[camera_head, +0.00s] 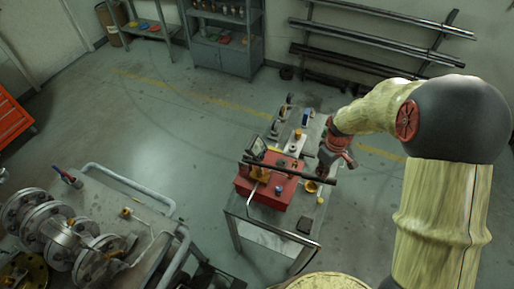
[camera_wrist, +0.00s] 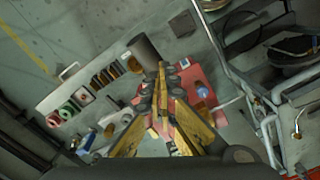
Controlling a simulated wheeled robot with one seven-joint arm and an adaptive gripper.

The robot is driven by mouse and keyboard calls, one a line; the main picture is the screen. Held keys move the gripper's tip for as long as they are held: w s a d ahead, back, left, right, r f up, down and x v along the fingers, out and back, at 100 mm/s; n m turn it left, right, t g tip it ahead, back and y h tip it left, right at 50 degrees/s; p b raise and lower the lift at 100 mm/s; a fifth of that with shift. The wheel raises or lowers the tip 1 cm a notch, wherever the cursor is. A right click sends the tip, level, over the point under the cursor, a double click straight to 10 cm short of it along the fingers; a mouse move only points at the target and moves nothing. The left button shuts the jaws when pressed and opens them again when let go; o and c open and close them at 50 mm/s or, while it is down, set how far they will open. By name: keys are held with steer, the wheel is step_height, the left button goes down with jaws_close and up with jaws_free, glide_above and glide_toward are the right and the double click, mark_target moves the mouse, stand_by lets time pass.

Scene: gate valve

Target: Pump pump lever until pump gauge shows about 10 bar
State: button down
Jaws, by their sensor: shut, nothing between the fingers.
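The red pump (camera_head: 270,183) sits on a grey bench; it also shows in the wrist view (camera_wrist: 197,82) beyond my fingers. A dark bar that looks like the pump lever (camera_head: 285,171) runs across above it, its right end close to my gripper. In the wrist view a thick dark cylinder (camera_wrist: 143,51), probably the lever's end, lies at my fingertips. My gripper (camera_head: 323,173) points down beside the lever; its yellow fingers (camera_wrist: 160,68) are closed together with nothing between them. I cannot tell whether they touch the lever. No gauge reading is legible.
Small items stand on the bench (camera_head: 312,137) behind the pump. A flanged pipe assembly (camera_head: 65,235) and bent grey rails (camera_head: 130,187) stand at the left. Shelves (camera_head: 228,55) and a pipe rack (camera_head: 365,40) line the back wall. Open floor (camera_head: 170,110) lies between.

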mark_target(320, 182)
step_height(320, 182, down, 13)
steer(key=b, duration=0.8)
steer(key=shift+r, duration=0.15)
step_height(320, 182, up, 13)
steer(key=p, duration=0.8)
steer(key=shift+f, duration=0.2)
steer(key=shift+f+b, duration=2.05)
steer(key=shift+f, duration=1.15)
steer(key=shift+r, duration=0.15)
steer(key=shift+r+p, duration=2)
steer(key=shift+r, duration=1.15)
